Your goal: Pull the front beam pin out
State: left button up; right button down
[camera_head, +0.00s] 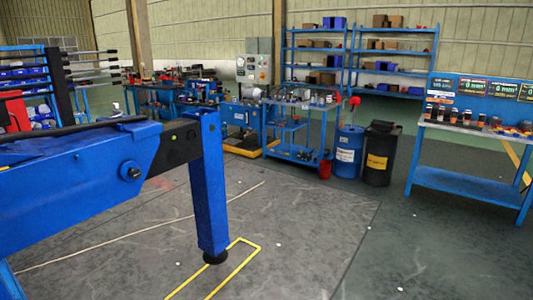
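A large blue crane beam (75,190) comes in from the left edge. A dark inner beam (175,148) extends from its end to an upright blue leg (209,190) with a round black foot (215,257). A round blue boss with a dark centre (132,172) sits on the side of the beam near its end. It may be a pin head, but I cannot tell if it is the front beam pin. Neither of my grippers is in view.
Yellow lines (245,262) mark the floor by the foot. Open grey floor lies to the right. A blue barrel (348,155), a black barrel (379,155) and a blue workbench (465,180) stand farther back, with blue shelves (318,55) behind them.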

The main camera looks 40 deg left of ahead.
aim_at(135, 173)
jog(key=u, duration=0.05)
jog(key=i, duration=2.05)
jog(key=u, duration=1.65)
jog(key=i, duration=0.95)
jog(key=u, duration=0.95)
